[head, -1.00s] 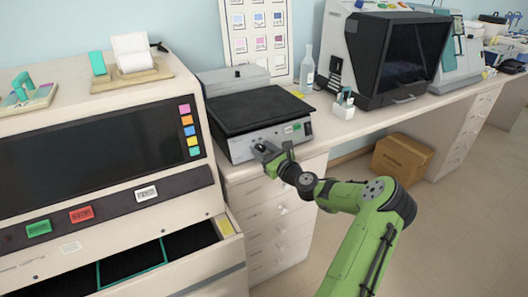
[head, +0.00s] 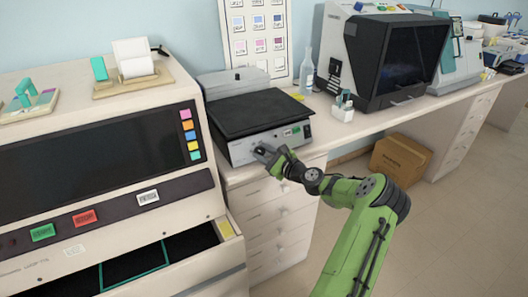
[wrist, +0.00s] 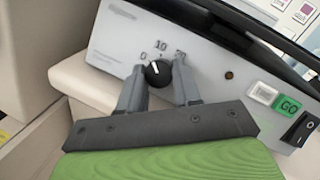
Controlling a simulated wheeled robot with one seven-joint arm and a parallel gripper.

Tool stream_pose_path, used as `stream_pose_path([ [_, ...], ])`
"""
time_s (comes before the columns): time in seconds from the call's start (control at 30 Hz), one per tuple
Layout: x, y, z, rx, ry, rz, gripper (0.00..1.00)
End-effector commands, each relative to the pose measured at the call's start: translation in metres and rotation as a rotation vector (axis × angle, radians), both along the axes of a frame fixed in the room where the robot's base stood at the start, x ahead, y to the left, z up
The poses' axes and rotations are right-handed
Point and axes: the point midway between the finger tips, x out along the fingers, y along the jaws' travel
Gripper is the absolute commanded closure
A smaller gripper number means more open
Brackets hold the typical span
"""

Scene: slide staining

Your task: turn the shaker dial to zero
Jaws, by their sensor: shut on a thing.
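The shaker (head: 258,118) is a grey box with a dark platform on the bench. Its round black dial (wrist: 158,73) is on the front panel in the wrist view, with the marks 0, 10 and 20 around its top. The dial's white pointer line tilts up and left, between 0 and 10. My gripper (wrist: 158,80) is at the panel, with one finger on each side of the dial, shut on it. In the head view my gripper (head: 263,152) is at the shaker's front face and hides the dial.
A green GO button (wrist: 287,106), a pale button (wrist: 263,93) and a black rocker switch (wrist: 299,130) sit right of the dial. A large cream machine (head: 105,110) with an open drawer stands left. A white holder (head: 342,113) stands right of the shaker.

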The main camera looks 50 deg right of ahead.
Motion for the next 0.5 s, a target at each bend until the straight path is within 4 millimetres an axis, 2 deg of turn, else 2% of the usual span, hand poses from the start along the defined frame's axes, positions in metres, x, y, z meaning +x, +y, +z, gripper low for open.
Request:
stream_pose_path([
  [0.5,0.0003,-0.0012,0.0021,-0.355,0.117,0.154,0.97],
])
